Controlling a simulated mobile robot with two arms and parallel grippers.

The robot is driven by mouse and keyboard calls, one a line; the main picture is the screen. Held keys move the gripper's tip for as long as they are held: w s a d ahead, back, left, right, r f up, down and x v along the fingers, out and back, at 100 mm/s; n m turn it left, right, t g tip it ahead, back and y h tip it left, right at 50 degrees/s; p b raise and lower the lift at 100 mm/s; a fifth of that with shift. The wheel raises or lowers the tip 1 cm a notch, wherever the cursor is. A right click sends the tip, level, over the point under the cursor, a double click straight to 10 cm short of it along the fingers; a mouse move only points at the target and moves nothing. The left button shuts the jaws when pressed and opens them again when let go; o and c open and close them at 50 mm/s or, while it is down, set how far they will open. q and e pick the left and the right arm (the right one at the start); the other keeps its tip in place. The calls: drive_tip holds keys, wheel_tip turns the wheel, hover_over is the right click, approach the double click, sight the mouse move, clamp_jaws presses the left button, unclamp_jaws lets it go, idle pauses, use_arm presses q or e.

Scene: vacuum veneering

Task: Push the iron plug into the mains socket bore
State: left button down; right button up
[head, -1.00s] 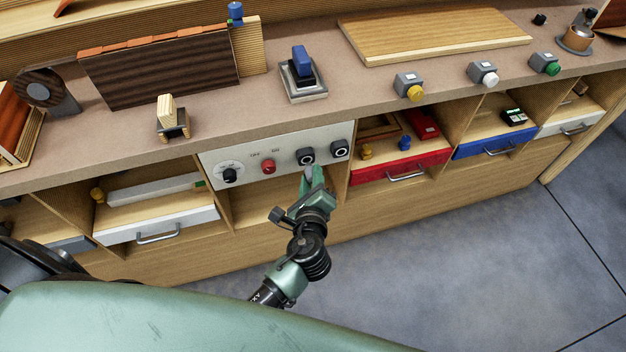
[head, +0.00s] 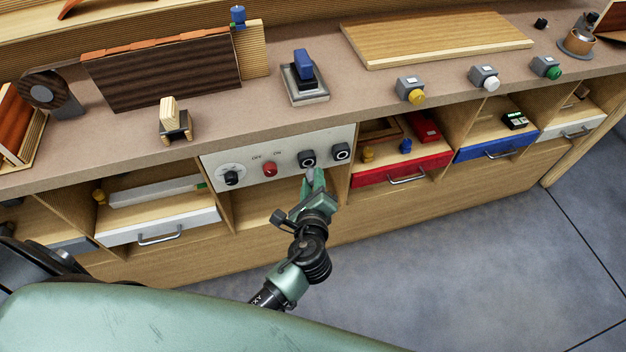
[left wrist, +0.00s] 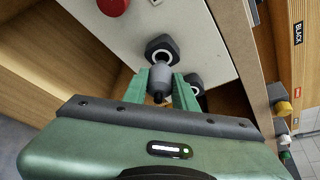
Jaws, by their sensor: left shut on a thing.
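The iron plug (left wrist: 159,76) is a grey cylinder between the green fingers of my left gripper (left wrist: 159,92), which is shut on it. In the head view my left gripper (head: 314,182) is just below and in front of the left of two black sockets (head: 307,159) with white rings. In the left wrist view the plug's far end overlaps the ring of this socket (left wrist: 157,44). I cannot tell whether its tip is inside the bore. The other socket (left wrist: 193,80) is partly hidden by a finger. My right gripper is not in view.
The white panel (head: 220,159) also carries a red button (head: 269,169) and a black dial (head: 231,178). Below it is an open compartment (head: 262,206). A red drawer (head: 375,177) is to the right. The bench top above holds tools and push buttons.

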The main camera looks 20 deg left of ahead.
sight(310, 178)
use_arm(q)
drive_tip(key=shift+w+a+p, duration=0.65)
drive_tip(key=shift+w+a, duration=0.15)
drive_tip(key=shift+w, duration=0.35)
idle(1.3)
drive_tip(key=c, duration=1.1)
unclamp_jaws()
drive_tip(key=shift+o, duration=0.3)
drive_tip(key=v, duration=0.7)
drive_tip(key=shift+s+d+r, duration=0.15)
drive_tip(key=shift+s, duration=0.2)
